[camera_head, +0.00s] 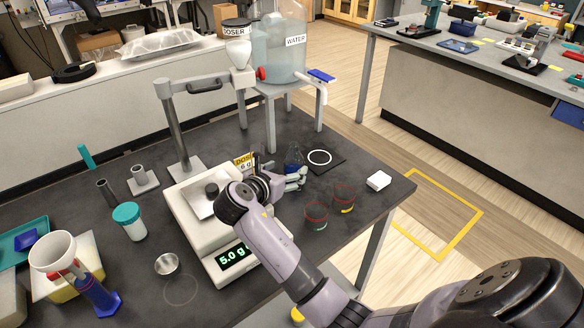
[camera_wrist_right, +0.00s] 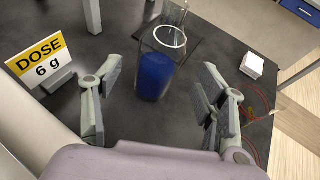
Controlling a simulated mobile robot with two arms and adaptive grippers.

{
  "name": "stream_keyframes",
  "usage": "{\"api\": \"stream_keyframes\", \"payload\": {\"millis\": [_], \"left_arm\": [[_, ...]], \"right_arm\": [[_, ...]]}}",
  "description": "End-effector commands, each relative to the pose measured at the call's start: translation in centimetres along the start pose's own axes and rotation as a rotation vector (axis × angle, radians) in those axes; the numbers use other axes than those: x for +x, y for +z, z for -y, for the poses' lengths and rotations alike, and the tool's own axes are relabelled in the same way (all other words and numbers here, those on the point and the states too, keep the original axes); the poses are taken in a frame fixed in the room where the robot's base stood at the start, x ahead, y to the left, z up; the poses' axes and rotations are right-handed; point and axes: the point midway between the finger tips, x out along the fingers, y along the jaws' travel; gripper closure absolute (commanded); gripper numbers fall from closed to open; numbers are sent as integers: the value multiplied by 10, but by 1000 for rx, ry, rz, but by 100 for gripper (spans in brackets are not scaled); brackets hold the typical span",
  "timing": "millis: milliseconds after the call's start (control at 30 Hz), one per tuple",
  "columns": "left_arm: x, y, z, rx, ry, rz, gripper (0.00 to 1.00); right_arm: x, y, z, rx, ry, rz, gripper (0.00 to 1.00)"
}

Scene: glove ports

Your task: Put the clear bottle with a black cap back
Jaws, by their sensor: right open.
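A clear vessel with blue contents (camera_head: 293,158) stands on the dark table just beyond my right gripper (camera_head: 292,181). In the right wrist view the vessel (camera_wrist_right: 155,76) shows between the spread fingers of the right gripper (camera_wrist_right: 153,100), with a gap on both sides. Its upper part is clear and I cannot make out a black cap. My left gripper is not in view.
Red-rimmed glass containers (camera_head: 316,214) and a white block (camera_head: 378,181) are on the right. A water jug (camera_head: 279,50) stands behind on a stool.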

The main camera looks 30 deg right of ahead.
Motion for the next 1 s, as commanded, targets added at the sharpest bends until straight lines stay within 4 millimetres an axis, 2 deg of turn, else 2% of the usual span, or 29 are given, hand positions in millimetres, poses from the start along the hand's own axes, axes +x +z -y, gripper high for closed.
{"api": "stream_keyframes", "payload": {"millis": [33,133,333,1000], "left_arm": [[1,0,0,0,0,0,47],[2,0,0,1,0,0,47],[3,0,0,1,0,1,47],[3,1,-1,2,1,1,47]], "right_arm": [[-12,-1,-1,0,3,-1,34],[-31,-1,0,1,3,-2,34],[-54,0,0,-1,0,0,34],[-59,0,0,-1,-1,0,34]]}}
